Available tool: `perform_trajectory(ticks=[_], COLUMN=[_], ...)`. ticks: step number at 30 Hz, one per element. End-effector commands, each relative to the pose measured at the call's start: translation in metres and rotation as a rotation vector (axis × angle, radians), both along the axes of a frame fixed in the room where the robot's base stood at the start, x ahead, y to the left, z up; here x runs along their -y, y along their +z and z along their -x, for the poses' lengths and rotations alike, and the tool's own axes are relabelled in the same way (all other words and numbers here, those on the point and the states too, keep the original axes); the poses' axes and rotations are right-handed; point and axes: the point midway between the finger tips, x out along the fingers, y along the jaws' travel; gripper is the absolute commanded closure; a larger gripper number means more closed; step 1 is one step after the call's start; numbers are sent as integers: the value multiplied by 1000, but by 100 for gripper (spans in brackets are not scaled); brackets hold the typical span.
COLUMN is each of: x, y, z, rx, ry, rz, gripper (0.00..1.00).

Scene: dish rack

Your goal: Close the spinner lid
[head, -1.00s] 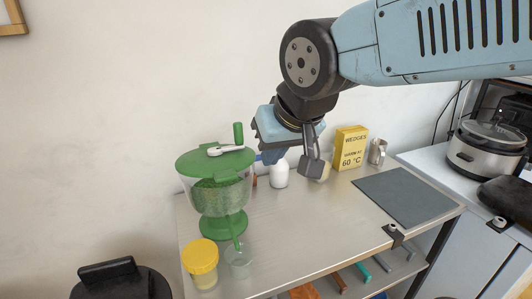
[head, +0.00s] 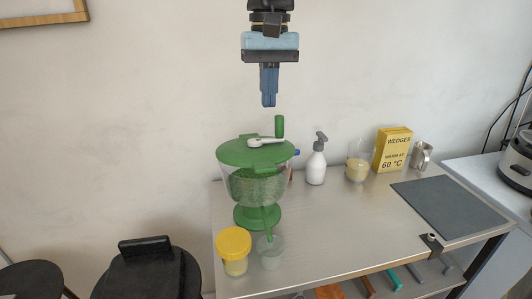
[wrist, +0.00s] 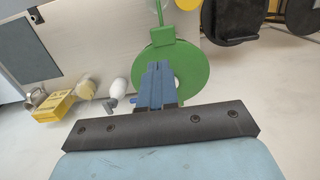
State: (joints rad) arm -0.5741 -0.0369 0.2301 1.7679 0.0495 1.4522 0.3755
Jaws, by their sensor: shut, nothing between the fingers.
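The spinner (head: 255,188) is a clear bowl of green contents on a green foot, standing on the left part of the steel table. Its green lid (head: 240,152) lies over the bowl top; I cannot tell whether it sits fully down. A white crank (head: 262,142) with an upright green knob (head: 279,126) is on the lid. My gripper (head: 268,104) points down above the lid, apart from it, shut and empty. In the wrist view the shut fingers (wrist: 156,66) overlap the green lid (wrist: 195,55) and hide part of it.
A yellow-lidded jar (head: 234,245) and a clear cup (head: 270,252) stand in front of the spinner. A white pump bottle (head: 316,167), a beaker (head: 357,165), a yellow box (head: 392,150) and a metal jug (head: 421,156) stand to its right. A dark mat (head: 448,206) lies at right.

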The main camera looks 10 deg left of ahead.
Motion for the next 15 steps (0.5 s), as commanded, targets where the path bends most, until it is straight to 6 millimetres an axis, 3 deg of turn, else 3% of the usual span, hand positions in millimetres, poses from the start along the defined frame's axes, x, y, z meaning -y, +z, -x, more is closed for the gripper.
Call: perform_trajectory(ticks=[9,15], x=[-12,-11], y=[7,-11], z=[-12,-9], rx=[-77,-78], ry=[-2,-2], rz=[59,60], gripper=[100,100])
